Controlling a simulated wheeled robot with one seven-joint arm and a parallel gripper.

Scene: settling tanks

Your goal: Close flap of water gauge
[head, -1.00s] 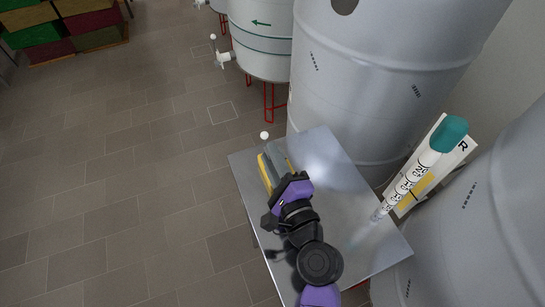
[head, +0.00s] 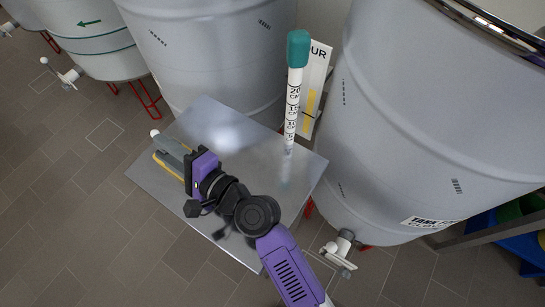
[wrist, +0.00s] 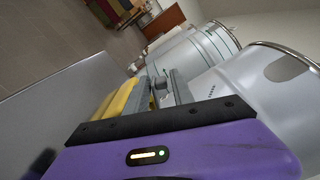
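A metal table (head: 235,125) stands before the tanks. My gripper (head: 175,157) is low over its left side. Beside the fingers is a yellow and grey thing, its yellow part (head: 168,169) showing under them; in the wrist view a rounded yellow part (wrist: 118,100) lies to the left of the grey bars (wrist: 178,86). I cannot tell whether this is the water gauge, or make out a flap. A white knob (head: 155,133) shows just beyond the fingertips. Whether the fingers hold anything is unclear. A tube with a teal cap and centimetre marks (head: 293,100) stands upright at the table's right, apart from my gripper.
Large grey tanks (head: 210,45) stand close behind the table, and another (head: 430,120) is at its right, with a white valve (head: 340,250) low down. A sign board (head: 316,85) is behind the tube. The tiled floor (head: 60,210) at left is clear.

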